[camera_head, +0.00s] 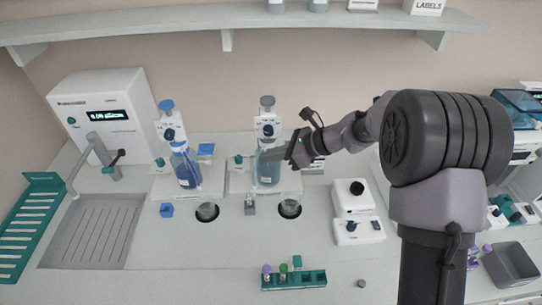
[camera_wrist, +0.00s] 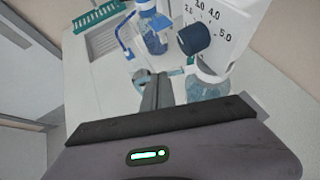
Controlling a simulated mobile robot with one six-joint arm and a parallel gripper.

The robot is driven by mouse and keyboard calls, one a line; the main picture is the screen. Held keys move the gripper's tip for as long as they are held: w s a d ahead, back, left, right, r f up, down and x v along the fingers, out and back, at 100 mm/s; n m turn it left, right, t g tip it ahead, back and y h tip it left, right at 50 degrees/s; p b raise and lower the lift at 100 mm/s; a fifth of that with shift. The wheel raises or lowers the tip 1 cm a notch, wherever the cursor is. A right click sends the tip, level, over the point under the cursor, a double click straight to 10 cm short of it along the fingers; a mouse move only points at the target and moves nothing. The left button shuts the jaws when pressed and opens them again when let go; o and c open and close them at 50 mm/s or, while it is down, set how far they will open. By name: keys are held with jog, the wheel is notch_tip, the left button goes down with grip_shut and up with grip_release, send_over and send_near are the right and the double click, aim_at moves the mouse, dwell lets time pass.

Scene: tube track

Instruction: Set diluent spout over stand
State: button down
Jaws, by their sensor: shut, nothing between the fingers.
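Two bottle-top dispensers stand at the back of the bench: a left one (camera_head: 186,166) with a blue cap and blue liquid, and a right one (camera_head: 268,168) with a grey cap and paler liquid. I cannot tell which holds diluent. The right one's teal-tipped spout (camera_head: 239,158) points left. A small grey block (camera_head: 250,203), possibly the stand, sits in front of the right dispenser. My gripper (camera_head: 272,154) is shut and empty, close beside the right bottle; contact is unclear. In the wrist view, my gripper (camera_wrist: 153,92) is left of the right dispenser's bottle (camera_wrist: 207,88) and dark knob (camera_wrist: 194,39).
A white box device (camera_head: 357,213) stands right, and a teal tube rack (camera_head: 294,281) at the front. Much of the middle bench is clear.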

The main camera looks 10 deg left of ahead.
jog(key=shift+s+a, duration=0.15)
jog(key=shift+a, duration=0.65)
